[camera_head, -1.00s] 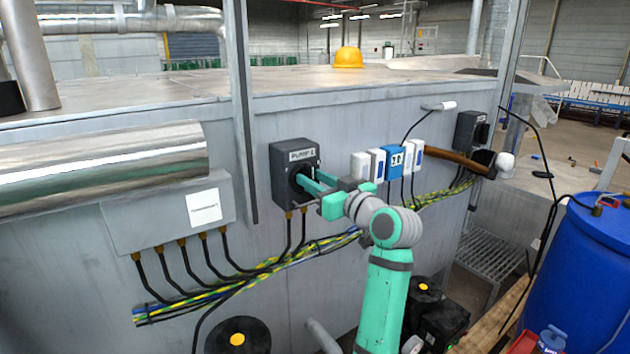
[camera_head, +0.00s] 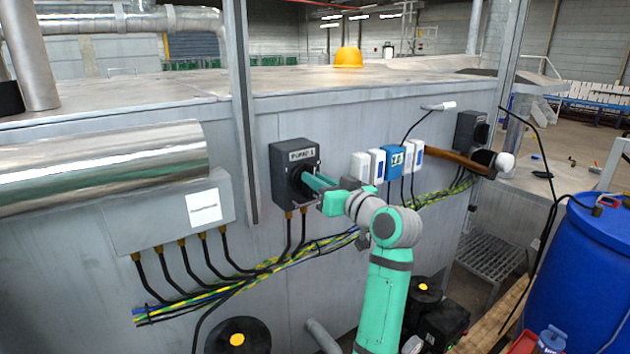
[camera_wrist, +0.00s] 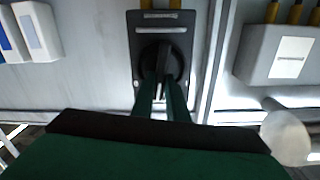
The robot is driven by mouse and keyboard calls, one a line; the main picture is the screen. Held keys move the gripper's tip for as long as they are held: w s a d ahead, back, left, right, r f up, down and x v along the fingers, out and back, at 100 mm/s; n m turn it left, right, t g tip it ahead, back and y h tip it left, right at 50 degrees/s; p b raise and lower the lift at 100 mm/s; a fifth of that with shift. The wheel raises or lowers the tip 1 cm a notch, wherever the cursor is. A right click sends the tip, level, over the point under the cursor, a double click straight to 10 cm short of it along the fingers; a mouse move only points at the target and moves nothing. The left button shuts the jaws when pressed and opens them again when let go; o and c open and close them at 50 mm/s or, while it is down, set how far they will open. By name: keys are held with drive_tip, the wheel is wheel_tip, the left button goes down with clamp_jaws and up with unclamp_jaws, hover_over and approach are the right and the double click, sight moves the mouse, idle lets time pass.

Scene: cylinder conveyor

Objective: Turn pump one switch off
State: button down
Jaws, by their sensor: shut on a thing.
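The pump one switch is a dark grey box (camera_head: 293,157) with a "PUMP 1" label on the wall and a round black rotary knob on its front. My gripper (camera_head: 308,182) reaches it from the right, with its teal fingers at the knob. In the wrist view the switch box (camera_wrist: 160,22) is at the top centre, and the fingers of my gripper (camera_wrist: 161,84) are shut on the knob (camera_wrist: 158,60). The fingers hide part of the knob, so its exact setting cannot be read.
White and blue modules (camera_head: 394,160) sit on the wall right of the switch. A second dark switch box (camera_head: 470,131) is farther right. A grey junction box (camera_head: 168,213) is at left, with cables (camera_head: 250,272) below. A blue barrel (camera_head: 592,258) stands at far right.

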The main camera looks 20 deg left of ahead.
drive_tip(key=shift+w+d+f+m, duration=0.15)
drive_tip(key=shift+f+m, duration=0.1)
drive_tip(key=shift+m, duration=2.4)
drive_tip(key=shift+w+d+f+m, duration=0.15)
drive_tip(key=shift+f+m, duration=0.15)
drive_tip(key=shift+m, duration=2.4)
drive_tip(key=shift+w+d+f+m, duration=0.15)
drive_tip(key=shift+f+m, duration=0.1)
drive_tip(key=shift+m, duration=2.4)
drive_tip(key=c, duration=1.7)
unclamp_jaws()
drive_tip(key=shift+c, duration=0.2)
